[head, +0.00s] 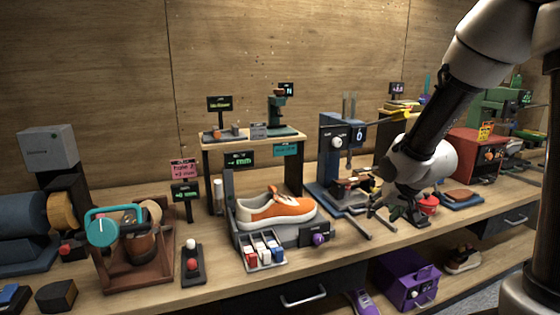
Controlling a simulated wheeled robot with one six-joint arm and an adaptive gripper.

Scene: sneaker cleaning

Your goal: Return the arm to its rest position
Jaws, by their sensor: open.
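My arm comes in from the upper right and bends down over the right half of the workbench. My gripper (388,208) is at its lower end, just above the bench top, pointing down. Its dark fingers are apart and I see nothing held between them. It is to the right of the orange and white sneaker (277,209), in front of the blue press-like machine (335,160). The sneaker rests in a grey tray-like station. Part of the fingers blends with dark parts behind them.
Close to my gripper are a small red pot (428,205) and a red box machine (477,156). A teal-handled device (102,228) stands at the left. A purple box (405,280) is on the lower shelf. The bench's front strip near the drawer handle (303,297) is clear.

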